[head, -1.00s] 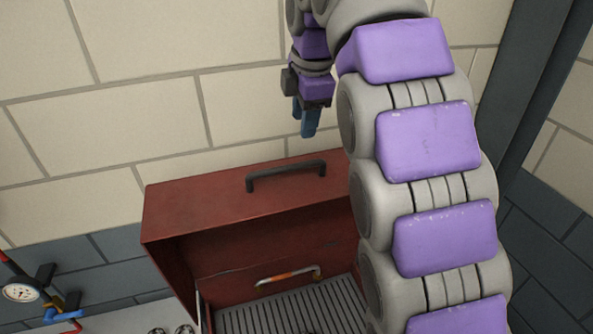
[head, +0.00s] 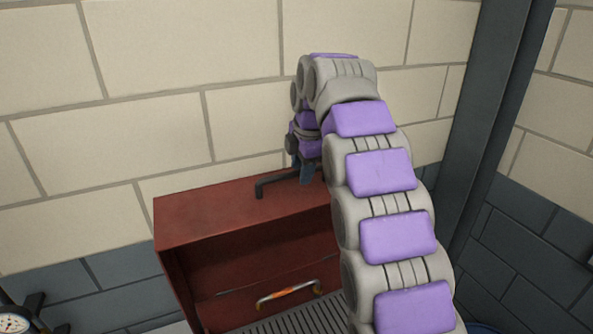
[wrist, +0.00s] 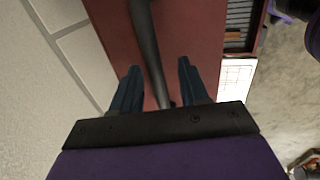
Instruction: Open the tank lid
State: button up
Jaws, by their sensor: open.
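My gripper (head: 306,178) is at the right part of this handle, fingers pointing down. In the wrist view the handle (wrist: 147,50) runs between the two blue fingers of my open gripper (wrist: 158,85), with gaps on both sides. The lid's red face (wrist: 190,30) lies behind. The handle's right end is hidden in the head view by my arm.
An orange and metal handle (head: 288,293) sits inside the casing above a grey ribbed grille (head: 300,318). A block wall (head: 100,140) stands close behind the lid. A gauge (head: 14,322) is at the lower left, and a dark post (head: 490,130) at the right.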

jog(key=shift+a, duration=0.7)
jog(key=shift+a+f, duration=0.1)
jog(key=shift+a, duration=0.75)
jog(key=c, duration=0.4)
jog(key=shift+s+d, duration=0.15)
jog(key=shift+d, duration=0.25)
jog(key=c, duration=0.3)
jog(key=shift+d, duration=0.25)
grip_shut()
